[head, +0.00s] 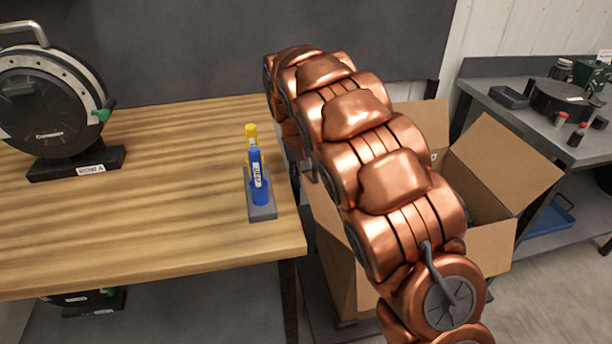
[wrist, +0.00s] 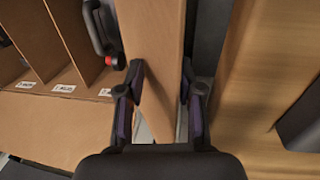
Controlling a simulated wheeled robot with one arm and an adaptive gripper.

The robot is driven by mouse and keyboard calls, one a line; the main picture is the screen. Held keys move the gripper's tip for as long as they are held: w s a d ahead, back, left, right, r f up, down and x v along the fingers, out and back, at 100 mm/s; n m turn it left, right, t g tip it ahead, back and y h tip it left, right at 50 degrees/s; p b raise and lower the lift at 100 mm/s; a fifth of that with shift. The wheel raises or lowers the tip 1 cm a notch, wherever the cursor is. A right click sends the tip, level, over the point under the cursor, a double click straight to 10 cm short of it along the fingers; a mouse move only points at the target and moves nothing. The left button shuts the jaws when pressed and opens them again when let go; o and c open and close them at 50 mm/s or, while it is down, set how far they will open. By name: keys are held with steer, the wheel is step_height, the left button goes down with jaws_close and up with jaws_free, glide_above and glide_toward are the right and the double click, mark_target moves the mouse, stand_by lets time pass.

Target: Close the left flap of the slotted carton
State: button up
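The slotted carton (head: 365,290) stands on the right of the wooden table, partly hidden behind my copper arm. Its right flap (head: 505,165) and far flap (head: 425,122) stand open and slant outward. In the wrist view, its cardboard dividers and white labels show at the left (wrist: 72,45). A brown panel, apparently the left flap (wrist: 150,40), rises between the carton and the table side. My gripper (wrist: 162,100) has its fingers apart, one on each side of this panel. I cannot tell whether either finger touches it. In the head view my arm hides the gripper.
The wooden table (head: 150,220) lies close on the left, with a blue and a yellow tube in a grey holder (head: 262,212) near its right edge. A round meter (head: 50,105) stands at far left. A grey bench (head: 545,120) with several items is at right.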

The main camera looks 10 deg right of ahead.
steer(key=shift+c, duration=0.2)
jaws_close()
stand_by(0.4)
